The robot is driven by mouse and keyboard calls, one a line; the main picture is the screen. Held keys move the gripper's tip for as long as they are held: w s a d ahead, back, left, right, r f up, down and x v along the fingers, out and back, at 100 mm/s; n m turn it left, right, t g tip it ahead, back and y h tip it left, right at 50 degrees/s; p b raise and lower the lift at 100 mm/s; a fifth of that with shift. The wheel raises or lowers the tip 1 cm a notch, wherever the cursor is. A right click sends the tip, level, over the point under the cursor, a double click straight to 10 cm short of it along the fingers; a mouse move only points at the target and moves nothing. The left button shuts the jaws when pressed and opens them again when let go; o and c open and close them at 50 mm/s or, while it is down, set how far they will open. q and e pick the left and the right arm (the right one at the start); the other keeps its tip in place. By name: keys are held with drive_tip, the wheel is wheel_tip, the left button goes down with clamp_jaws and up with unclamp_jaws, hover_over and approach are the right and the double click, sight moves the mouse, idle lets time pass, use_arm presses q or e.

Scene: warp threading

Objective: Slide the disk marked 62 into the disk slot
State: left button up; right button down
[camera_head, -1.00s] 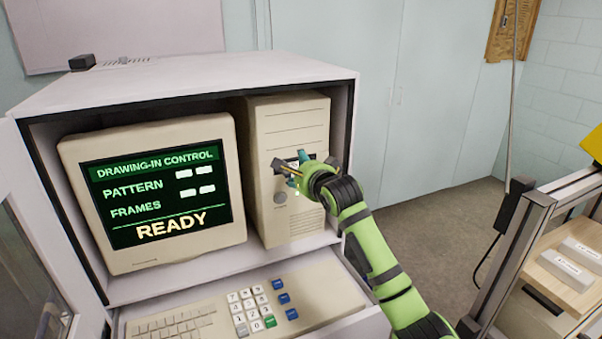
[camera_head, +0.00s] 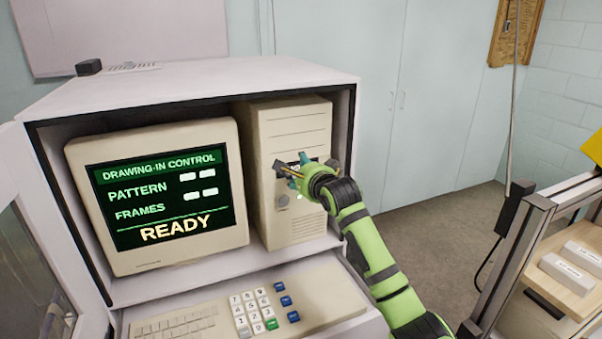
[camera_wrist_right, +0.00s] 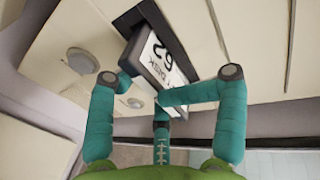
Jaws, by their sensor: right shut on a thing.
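The disk marked 62 (camera_wrist_right: 163,62) has a dark body and a white label in the right wrist view. My right gripper (camera_wrist_right: 146,90) is shut on it with teal fingers. The disk's far end is at the dark disk slot (camera_wrist_right: 138,17) in the front of the beige computer tower (camera_head: 292,118); how deep it sits I cannot tell. In the head view my right gripper (camera_head: 300,172) is against the upper front of the tower, hiding most of the disk and slot. My left gripper is not in view.
The tower stands in a white cabinet (camera_head: 215,77) beside a monitor (camera_head: 160,195) reading READY. A keyboard (camera_head: 250,312) lies on the pulled-out drawer below. A metal frame (camera_head: 520,245) and a wooden shelf with pale boxes (camera_head: 574,268) are at the right.

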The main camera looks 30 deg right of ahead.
drive_tip(key=shift+w+r, duration=0.1)
drive_tip(key=shift+r, duration=0.75)
drive_tip(key=c, duration=0.7)
unclamp_jaws()
drive_tip(key=shift+c, duration=0.2)
drive_tip(key=o, duration=0.5)
drive_tip(key=shift+w+f, duration=0.2)
drive_tip(key=shift+w, duration=0.2)
drive_tip(key=shift+w+f, duration=0.2)
drive_tip(key=shift+w, duration=0.05)
drive_tip(key=shift+s+f, duration=0.2)
drive_tip(key=shift+f, duration=0.05)
drive_tip(key=shift+s+a, duration=0.1)
drive_tip(key=shift+s, duration=0.25)
drive_tip(key=v, duration=1.1)
drive_tip(key=shift+r, duration=0.15)
